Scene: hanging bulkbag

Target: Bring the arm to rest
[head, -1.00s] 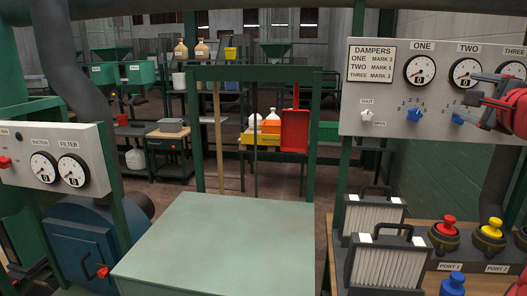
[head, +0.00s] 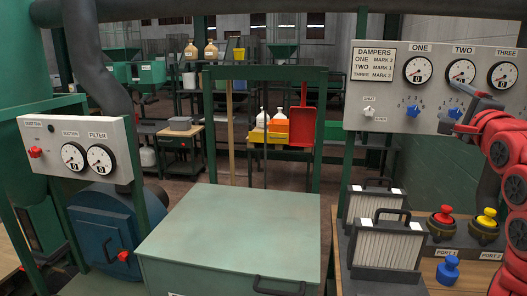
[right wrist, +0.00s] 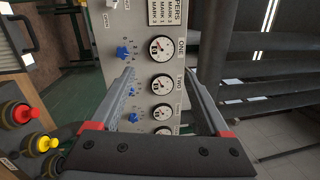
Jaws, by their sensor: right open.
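My right gripper (head: 464,112) is in front of the damper panel (head: 390,88) at the right, near the blue knob under gauge TWO (head: 455,112). In the right wrist view its jaws (right wrist: 161,78) are spread and nothing is between them close by. The panel (right wrist: 148,60) shows beyond the jaws, turned sideways, with its gauges and blue knobs. My red right arm (head: 508,180) comes in from the right edge of the head view. My left gripper is not in view.
A bench at the right holds two pleated filters (head: 386,244), red (head: 445,220) and yellow (head: 485,222) port caps and a blue knobbed piece (head: 449,270). A bare green cabinet top (head: 236,232) stands in the middle. The suction and filter gauge panel (head: 82,152) is at the left.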

